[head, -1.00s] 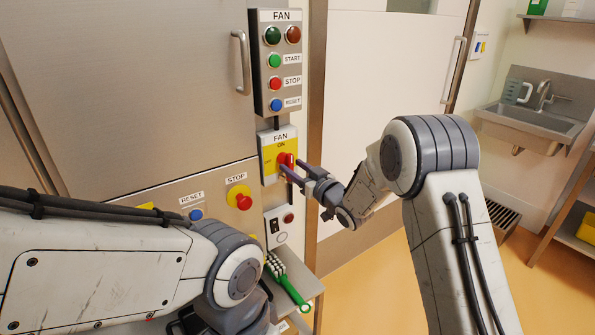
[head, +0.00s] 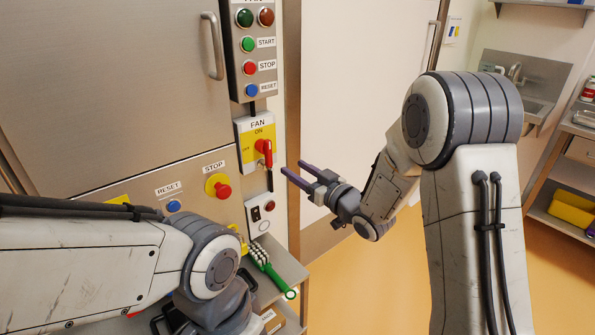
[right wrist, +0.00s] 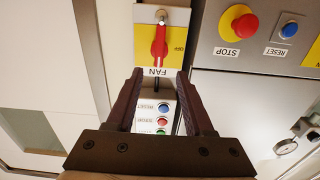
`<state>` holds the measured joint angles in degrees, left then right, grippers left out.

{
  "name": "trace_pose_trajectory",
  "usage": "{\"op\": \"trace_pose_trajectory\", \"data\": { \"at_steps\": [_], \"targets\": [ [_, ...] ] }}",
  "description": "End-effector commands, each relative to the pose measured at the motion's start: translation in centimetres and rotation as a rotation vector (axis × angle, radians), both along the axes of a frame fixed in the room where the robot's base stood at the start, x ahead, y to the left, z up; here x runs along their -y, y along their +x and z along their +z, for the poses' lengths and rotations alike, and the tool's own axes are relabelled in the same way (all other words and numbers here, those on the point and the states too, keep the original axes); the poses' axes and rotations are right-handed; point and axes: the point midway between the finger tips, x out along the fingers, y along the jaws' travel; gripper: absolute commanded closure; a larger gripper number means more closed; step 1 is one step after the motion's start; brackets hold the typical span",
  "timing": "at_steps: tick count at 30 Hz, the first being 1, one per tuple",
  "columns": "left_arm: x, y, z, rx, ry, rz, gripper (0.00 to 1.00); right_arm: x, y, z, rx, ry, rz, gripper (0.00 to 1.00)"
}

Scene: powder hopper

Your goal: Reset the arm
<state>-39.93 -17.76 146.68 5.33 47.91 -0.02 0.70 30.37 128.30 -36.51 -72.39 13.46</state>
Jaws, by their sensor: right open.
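My right gripper (head: 294,168) is open and empty, in free air to the right of the fan switch. In the right wrist view, its two dark fingers (right wrist: 160,76) are spread with nothing between them. The fan switch has a red handle (head: 264,150) on a yellow plate (head: 247,154) marked ON at the top and OFF at the left. The handle hangs down from its knob and stands apart from the fingers. It also shows upside down in the right wrist view (right wrist: 159,40). My left arm crosses the lower left; its gripper is out of view.
The fan button panel (head: 252,50) is above the switch. A red stop button (head: 222,189) and blue reset button (head: 173,206) are lower on the steel cabinet. A green brush (head: 271,270) lies on a shelf below. Open floor lies to the right.

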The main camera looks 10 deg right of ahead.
Motion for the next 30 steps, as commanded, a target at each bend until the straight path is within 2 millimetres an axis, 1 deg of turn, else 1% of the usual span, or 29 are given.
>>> {"op": "trace_pose_trajectory", "data": {
  "at_steps": [4, 8, 11, 14, 17, 18, 20, 21, 23, 24, 26, 27, 30],
  "targets": [
    [0.0, 0.0, 0.4, 0.000, 0.000, 0.000, 0.50, -0.4, -0.1, 0.4, -0.017, -0.020, -0.006, 0.47],
    [0.0, 0.0, 1.8, 0.000, 0.000, 0.000, 0.50, -1.8, -0.9, 1.2, -0.103, -0.106, -0.034, 0.47],
    [0.0, 0.0, 3.3, 0.000, 0.000, 0.000, 0.50, -3.0, -2.7, 1.7, -0.223, -0.210, -0.071, 0.47],
    [0.0, 0.0, 4.7, 0.000, 0.000, 0.000, 0.50, -3.8, -5.8, 2.0, -0.367, -0.315, -0.100, 0.47],
    [0.0, 0.0, 6.1, 0.000, 0.000, 0.000, 0.50, -4.2, -10.0, 2.2, -0.520, -0.413, -0.112, 0.47],
    [0.0, 0.0, 6.6, 0.000, 0.000, 0.000, 0.50, -4.2, -12.0, 2.3, -0.583, -0.450, -0.112, 0.47],
    [0.0, 0.0, 7.5, 0.000, 0.000, 0.000, 0.50, -4.2, -15.2, 2.4, -0.679, -0.506, -0.105, 0.47],
    [0.0, 0.0, 8.0, 0.000, 0.000, 0.000, 0.50, -4.2, -17.6, 2.6, -0.745, -0.544, -0.096, 0.47],
    [0.0, 0.0, 8.8, 0.000, 0.000, 0.000, 0.50, -4.1, -21.3, 2.9, -0.844, -0.597, -0.069, 0.47],
    [0.0, 0.0, 9.3, 0.000, 0.000, 0.000, 0.50, -3.9, -23.8, 3.2, -0.908, -0.633, -0.050, 0.47],
    [0.0, 0.0, 9.9, 0.000, 0.000, 0.000, 0.50, -3.5, -27.4, 3.6, -0.995, -0.682, -0.019, 0.47],
    [0.0, 0.0, 10.3, 0.000, 0.000, 0.000, 0.50, -3.2, -29.6, 3.9, -1.050, -0.714, 0.003, 0.47],
    [0.0, 0.0, 11.0, 0.000, 0.000, 0.000, 0.50, -2.4, -34.1, 4.5, -1.158, -0.776, 0.054, 0.47]
  ]
}}
